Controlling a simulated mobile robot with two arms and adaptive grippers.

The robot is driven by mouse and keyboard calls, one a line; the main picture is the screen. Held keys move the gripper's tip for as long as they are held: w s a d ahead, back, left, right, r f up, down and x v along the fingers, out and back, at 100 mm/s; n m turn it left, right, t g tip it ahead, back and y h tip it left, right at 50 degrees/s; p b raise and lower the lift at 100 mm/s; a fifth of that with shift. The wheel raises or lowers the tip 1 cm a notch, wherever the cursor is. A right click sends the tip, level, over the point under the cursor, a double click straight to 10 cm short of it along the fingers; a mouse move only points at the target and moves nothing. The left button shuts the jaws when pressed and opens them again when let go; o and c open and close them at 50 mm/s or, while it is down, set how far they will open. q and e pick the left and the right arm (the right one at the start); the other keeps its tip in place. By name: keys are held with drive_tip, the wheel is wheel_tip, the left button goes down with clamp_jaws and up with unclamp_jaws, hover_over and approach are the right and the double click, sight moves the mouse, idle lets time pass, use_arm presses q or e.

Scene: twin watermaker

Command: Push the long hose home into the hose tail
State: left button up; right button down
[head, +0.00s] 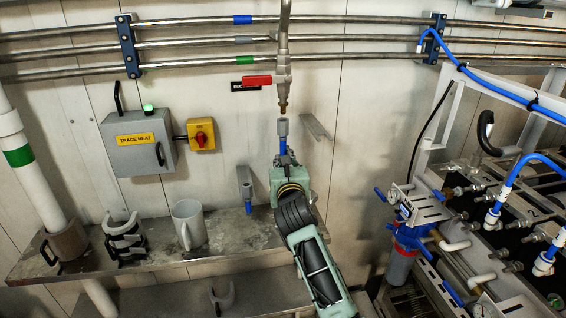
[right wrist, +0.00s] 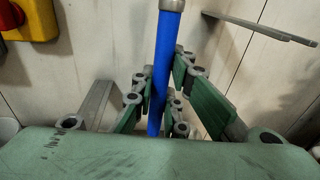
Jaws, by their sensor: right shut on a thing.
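My right gripper (head: 285,160), with its arm coming up from the bottom, is shut on an upright blue hose (head: 283,147). The hose has a grey end sleeve (head: 282,126) pointing up. In the right wrist view the blue hose (right wrist: 167,70) stands between the green fingers (right wrist: 160,98), its grey sleeve (right wrist: 171,4) at the top edge. The brass hose tail (head: 283,104) points down from the valve fitting, just above the sleeve and roughly in line with it. A small gap seems to show between them; depth is hard to judge. My left gripper is not in view.
A red valve handle (head: 257,80) sticks out left above the hose tail. A grey bracket (head: 314,127) juts from the wall at right. Below are a shelf (head: 160,255), a mug (head: 188,223) and a bracket with a blue piece (head: 248,207). A machine rack (head: 440,165) stands right.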

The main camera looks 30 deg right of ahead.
sight(283, 152)
drive_tip(key=shift+p, duration=0.55)
idle(0.9)
drive_tip(key=shift+r+p, duration=1.45)
drive_tip(key=shift+p, duration=0.15)
drive_tip(key=shift+r+p, duration=0.3)
drive_tip(key=shift+r, duration=0.25)
drive_tip(key=c, duration=1.7)
unclamp_jaws()
drive_tip(key=shift+o, duration=0.2)
